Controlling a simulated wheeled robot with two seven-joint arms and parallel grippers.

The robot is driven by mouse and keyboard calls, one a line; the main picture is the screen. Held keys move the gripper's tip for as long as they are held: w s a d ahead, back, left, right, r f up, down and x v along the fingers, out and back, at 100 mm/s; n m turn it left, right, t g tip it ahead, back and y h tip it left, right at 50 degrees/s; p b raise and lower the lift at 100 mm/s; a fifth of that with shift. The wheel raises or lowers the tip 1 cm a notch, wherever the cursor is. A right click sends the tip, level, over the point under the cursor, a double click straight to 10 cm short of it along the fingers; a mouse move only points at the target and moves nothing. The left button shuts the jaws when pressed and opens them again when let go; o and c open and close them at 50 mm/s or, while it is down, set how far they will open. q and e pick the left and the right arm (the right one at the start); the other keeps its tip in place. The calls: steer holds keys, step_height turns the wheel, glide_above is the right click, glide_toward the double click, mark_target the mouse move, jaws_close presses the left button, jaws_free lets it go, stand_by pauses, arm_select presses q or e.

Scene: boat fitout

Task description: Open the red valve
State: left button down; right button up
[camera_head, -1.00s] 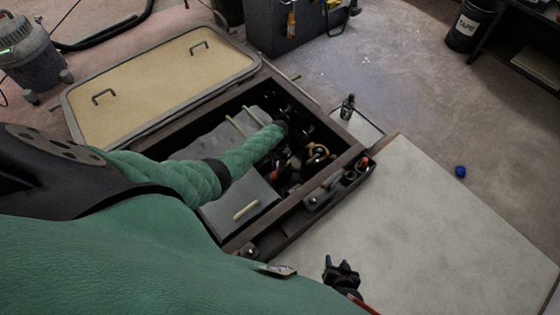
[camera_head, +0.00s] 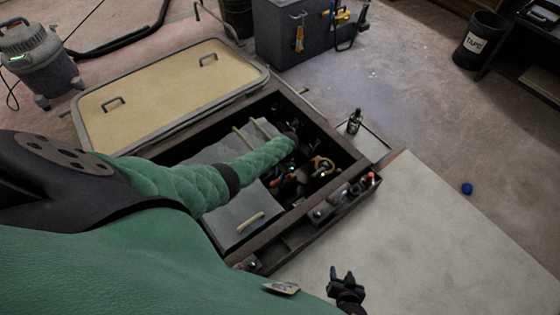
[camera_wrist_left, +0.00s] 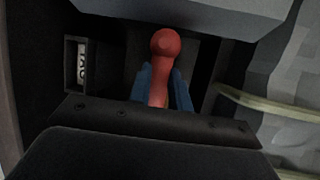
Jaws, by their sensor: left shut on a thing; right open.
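In the left wrist view, the red valve's handle (camera_wrist_left: 165,55) stands between the two blue fingertips of my left gripper (camera_wrist_left: 163,88). The gripper is shut on the handle; its rounded red end sticks out past the fingers. The valve body is hidden below. In the head view, my left arm reaches into the dark open hatch compartment (camera_head: 318,118), and a small red part (camera_head: 275,182) shows there among dark fittings. My right gripper (camera_head: 342,274) is open and empty, above the pale floor panel at the bottom.
A lifted tan hatch lid (camera_head: 165,95) with two handles lies behind the compartment. A small tray (camera_head: 372,150) with a dark bottle (camera_head: 354,121) stands at its right corner. A side bin (camera_head: 335,205) holds small items. The pale panel (camera_head: 430,240) at right is clear.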

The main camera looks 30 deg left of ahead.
steer(key=shift+f, duration=0.15)
arm_select(q)
steer(key=c, duration=1.3)
jaws_free()
arm_select(e)
steer(key=shift+s, duration=0.1)
arm_select(q)
steer(key=shift+w+r, duration=0.1)
steer(key=shift+r, duration=0.05)
steer(key=shift+w+r, duration=0.1)
steer(key=shift+r, duration=0.15)
steer(key=shift+p+v, duration=0.4)
steer(key=shift+v, duration=0.45)
steer(key=shift+p+v, duration=0.5)
steer(key=shift+v, duration=2.05)
arm_select(e)
steer(key=shift+s+d+f+g, duration=0.15)
steer(key=shift+s+f+g, duration=0.25)
steer(key=shift+s, duration=0.4)
steer(key=shift+s+d+f+g, duration=0.1)
steer(key=shift+s+f+g, duration=0.25)
steer(key=shift+s, duration=0.45)
